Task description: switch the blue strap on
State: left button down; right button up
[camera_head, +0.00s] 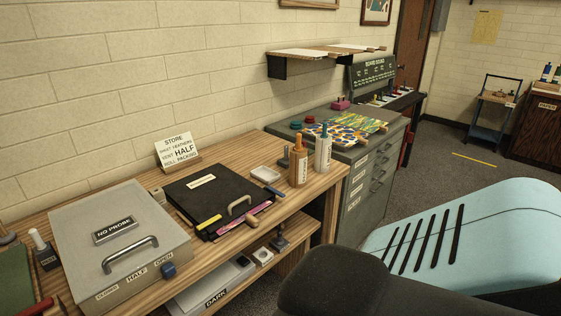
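I cannot make out a blue strap or a switch marked for one. The blue things I see are a blue knob (168,271) on the front of a grey lidded box (75,226) labelled "NO PROBE", and a blue-topped white bottle (323,150). The knob sits by the labels "CLOSED", "HALF" and "OPEN". A dark sloped board (374,72) with small lettering stands at the back above a row of small coloured items, too small to read. Neither of my grippers is in view.
A green-grey cabinet (350,206) bears marbled sheets (345,130). A blue cart (487,134) stands far right. Floor is open before it.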

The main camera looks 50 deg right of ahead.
aim_at(273, 191)
jog(key=z, duration=0.45)
jog(key=i+z, duration=0.15)
jog(key=z, duration=0.3)
jog(key=i+z, duration=0.1)
jog(key=z, duration=0.75)
jog(key=i, duration=0.05)
